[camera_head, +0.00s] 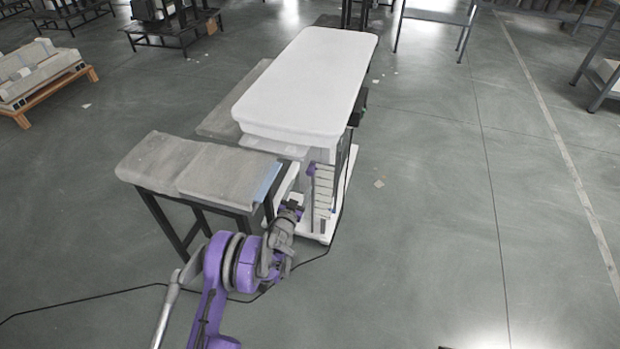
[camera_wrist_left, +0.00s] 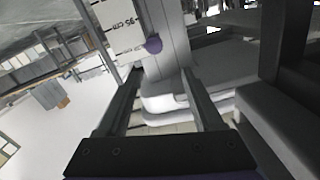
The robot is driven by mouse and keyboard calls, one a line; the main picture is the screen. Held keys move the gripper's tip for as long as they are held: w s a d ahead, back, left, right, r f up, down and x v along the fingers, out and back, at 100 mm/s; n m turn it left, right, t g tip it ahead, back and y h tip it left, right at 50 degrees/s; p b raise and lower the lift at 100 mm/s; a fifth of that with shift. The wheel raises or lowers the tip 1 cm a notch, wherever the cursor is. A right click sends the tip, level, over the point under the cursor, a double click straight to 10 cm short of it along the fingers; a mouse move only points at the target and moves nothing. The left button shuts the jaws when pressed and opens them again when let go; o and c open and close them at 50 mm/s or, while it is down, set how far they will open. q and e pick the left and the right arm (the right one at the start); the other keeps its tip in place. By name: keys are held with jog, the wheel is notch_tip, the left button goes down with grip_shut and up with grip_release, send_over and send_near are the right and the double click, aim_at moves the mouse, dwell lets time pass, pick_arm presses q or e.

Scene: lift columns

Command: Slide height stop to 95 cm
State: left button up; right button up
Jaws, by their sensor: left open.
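The height stop, a purple knob, shows in the left wrist view (camera_wrist_left: 153,45) at the edge of a slot in the grey lift column (camera_wrist_left: 172,30). A white scale plate (camera_wrist_left: 118,24) beside it carries a "95 cm" mark, turned sideways. In the head view a purple piece (camera_head: 311,168) sits at the top of the scale plate (camera_head: 323,192), under the white table top (camera_head: 306,85). My left gripper (camera_head: 292,209) is open and empty, close to the column. Its fingers (camera_wrist_left: 162,76) point toward the knob, which appears just beyond the tips. My right gripper is out of view.
A grey bench (camera_head: 160,160) with dark legs stands left of the column, close to my left arm. A black cable (camera_head: 100,295) runs along the floor. The floor (camera_head: 430,200) to the right is open. White base parts (camera_wrist_left: 185,85) show beyond the fingers.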

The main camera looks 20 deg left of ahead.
aim_at(309, 174)
pick_arm(q)
jog(key=w, duration=0.3)
jog(key=w+f+b, duration=0.1)
jog(key=w, duration=0.3)
jog(key=w+f, duration=0.1)
jog(key=w, duration=0.2)
jog(key=shift+w+d+f, duration=0.15)
jog(key=shift+w+d, duration=0.2)
jog(key=shift+c, duration=0.3)
grip_shut()
dwell(0.9)
